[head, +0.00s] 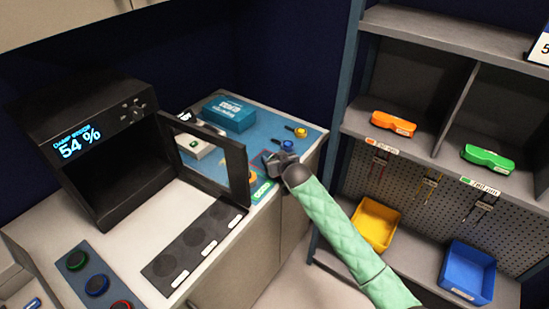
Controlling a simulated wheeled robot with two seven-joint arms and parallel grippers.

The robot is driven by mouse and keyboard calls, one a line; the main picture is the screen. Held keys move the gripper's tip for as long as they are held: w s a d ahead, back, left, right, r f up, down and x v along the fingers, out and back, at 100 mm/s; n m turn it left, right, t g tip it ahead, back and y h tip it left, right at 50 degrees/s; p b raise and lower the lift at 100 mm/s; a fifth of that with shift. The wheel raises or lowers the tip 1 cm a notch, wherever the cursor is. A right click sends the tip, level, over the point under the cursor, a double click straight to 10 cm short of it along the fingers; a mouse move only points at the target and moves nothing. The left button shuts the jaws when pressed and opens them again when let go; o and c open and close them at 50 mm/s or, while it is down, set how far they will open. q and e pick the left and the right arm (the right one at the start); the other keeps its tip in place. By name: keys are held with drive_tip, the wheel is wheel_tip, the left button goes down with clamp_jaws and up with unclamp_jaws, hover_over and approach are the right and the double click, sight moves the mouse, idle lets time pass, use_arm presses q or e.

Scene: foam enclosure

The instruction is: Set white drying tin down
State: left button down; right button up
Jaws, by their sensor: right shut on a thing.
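My right gripper (279,161) is at the end of the green-sleeved arm, over the right end of the counter by the blue mat. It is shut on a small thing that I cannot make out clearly. I cannot pick out a white drying tin for certain. A black strip (172,264) with several round dark spots and white labels lies on the counter in front of the open chamber, left of my right gripper. My left gripper is not in view.
The black chamber (99,117) reads 54 %, its door (237,176) swung open near my gripper. A teal box (229,113), yellow (300,131) and blue (287,146) small items lie behind. Shelves at right hold a yellow bin (374,223) and a blue bin (467,272).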

drive_tip(key=o, duration=1)
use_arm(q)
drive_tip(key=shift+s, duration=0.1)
use_arm(e)
drive_tip(key=shift+r, duration=0.1)
drive_tip(key=shift+s+d, duration=0.1)
drive_tip(key=shift+s, duration=0.25)
drive_tip(key=b+v, duration=0.1)
drive_tip(key=v, duration=0.1)
drive_tip(key=shift+s+d, duration=0.2)
drive_tip(key=shift+s, duration=0.15)
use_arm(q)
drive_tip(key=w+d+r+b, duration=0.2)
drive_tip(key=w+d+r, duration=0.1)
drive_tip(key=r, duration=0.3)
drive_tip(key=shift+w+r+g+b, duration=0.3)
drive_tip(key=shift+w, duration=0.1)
use_arm(e)
drive_tip(key=shift+r+v, duration=0.15)
drive_tip(key=shift+v, duration=2)
drive_tip(key=shift+r+v, duration=0.15)
drive_tip(key=shift+v, duration=2)
